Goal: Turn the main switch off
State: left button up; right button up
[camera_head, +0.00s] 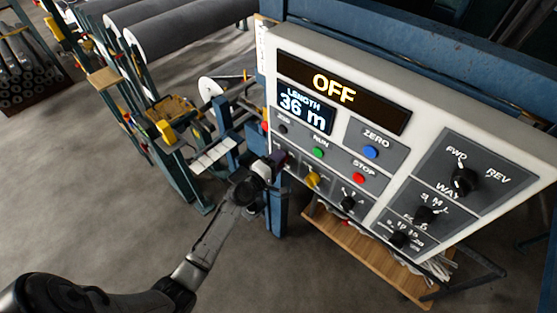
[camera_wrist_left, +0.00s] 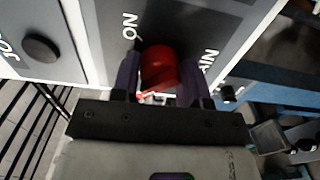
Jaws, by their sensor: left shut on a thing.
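The main switch is a red knob (camera_wrist_left: 160,66) on the grey control panel face, seen in the left wrist view with an "ON" label beside it and part of another label to its right. My left gripper (camera_wrist_left: 158,82) has a dark purple finger on each side of the knob and is shut on it. The panel's upper display (camera_head: 334,88) reads "OFF". My right gripper is in neither view.
The panel also carries a length display (camera_head: 305,108) reading 36 m, a blue zero button (camera_head: 371,152), a green button (camera_head: 318,152), a red stop button (camera_head: 359,177), a yellow knob (camera_head: 313,180) and several black knobs. A wooden shelf (camera_head: 365,258) sits below. Grey rolls (camera_head: 185,38) lie behind.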

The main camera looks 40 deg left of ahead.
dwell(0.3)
pick_arm(q)
jog(key=o, duration=0.7)
jog(key=shift+o, duration=1.1)
jog(key=s+b, duration=0.2)
jog(key=s, duration=1.2)
jog(key=shift+a, duration=0.25)
jog(key=shift+w, duration=0.1)
